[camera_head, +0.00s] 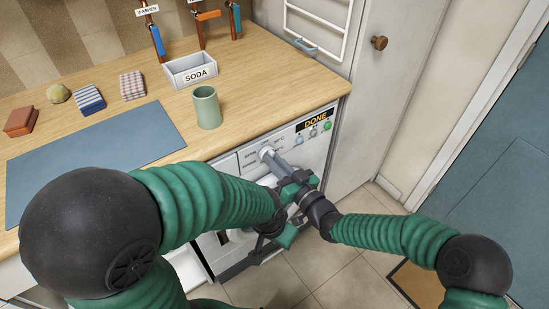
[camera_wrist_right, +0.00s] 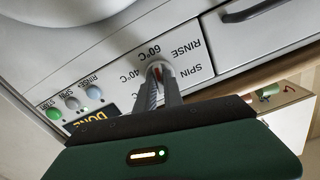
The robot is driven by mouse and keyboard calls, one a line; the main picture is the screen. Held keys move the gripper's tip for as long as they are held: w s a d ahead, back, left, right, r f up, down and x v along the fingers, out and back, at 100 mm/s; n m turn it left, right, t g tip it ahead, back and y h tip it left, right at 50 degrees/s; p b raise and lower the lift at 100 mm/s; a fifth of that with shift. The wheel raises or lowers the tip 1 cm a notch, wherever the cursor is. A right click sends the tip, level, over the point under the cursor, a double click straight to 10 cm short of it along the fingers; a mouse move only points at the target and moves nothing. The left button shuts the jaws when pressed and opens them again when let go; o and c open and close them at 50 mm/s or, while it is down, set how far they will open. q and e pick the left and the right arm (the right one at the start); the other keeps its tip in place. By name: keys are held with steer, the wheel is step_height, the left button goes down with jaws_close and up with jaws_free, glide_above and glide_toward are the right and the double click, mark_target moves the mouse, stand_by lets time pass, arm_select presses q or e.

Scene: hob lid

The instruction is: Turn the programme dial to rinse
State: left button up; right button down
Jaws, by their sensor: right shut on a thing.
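The programme dial (camera_head: 265,151) is a small pale round knob on the white washer panel below the worktop. My right gripper (camera_head: 272,160) reaches it from the lower right, its two long grey fingers shut around it. The right wrist view shows the dial (camera_wrist_right: 155,67) between the fingertips (camera_wrist_right: 160,78), with a bit of red on it. Printed labels around it read RINSE, SPIN, 40°C and 60°C. I cannot tell which label it points to. My left arm ends in front of the washer, beside the right gripper; its jaws are not clear.
A black display (camera_head: 316,121) reads DONE, with several round buttons (camera_wrist_right: 71,102) beside it. On the worktop stand a green cup (camera_head: 207,107), a SODA box (camera_head: 190,70), folded cloths (camera_head: 89,99) and a blue-grey mat (camera_head: 85,152). A cupboard door stands to the right.

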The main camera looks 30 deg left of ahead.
steer(key=m, duration=0.3)
steer(key=m+p, duration=0.1)
steer(key=m, duration=0.2)
steer(key=f+m, duration=0.1)
steer(key=m, duration=0.1)
steer(key=shift+s+d+m+p, duration=0.1)
steer(key=shift+m+p, duration=0.3)
steer(key=shift+m, duration=0.3)
steer(key=c, duration=1.5)
jaws_free()
steer(key=shift+c, duration=0.2)
steer(key=shift+o, duration=0.4)
steer(key=shift+r, duration=0.2)
steer(key=shift+r, duration=0.1)
